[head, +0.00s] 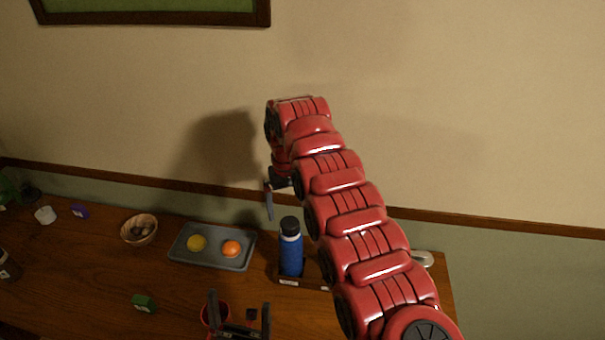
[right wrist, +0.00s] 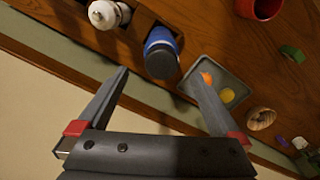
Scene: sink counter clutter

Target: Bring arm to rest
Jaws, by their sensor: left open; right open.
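My right arm (head: 345,190), red and segmented, rises from the lower right of the head view and is bent high in front of the wall. Its gripper (head: 269,205) hangs above the back of the counter, fingers down. In the right wrist view this gripper (right wrist: 158,74) is open, with nothing held between its fingers. The blue bottle (right wrist: 161,50) shows beyond the fingertips, apart from them.
The blue bottle (head: 291,255) stands upright in a wooden holder (head: 303,284). A grey tray (head: 207,263) holds a yellow fruit and an orange. A basket (head: 139,230), green block (head: 144,302), white cup (head: 45,215) and purple item (head: 80,211) stand left. The wall is close behind.

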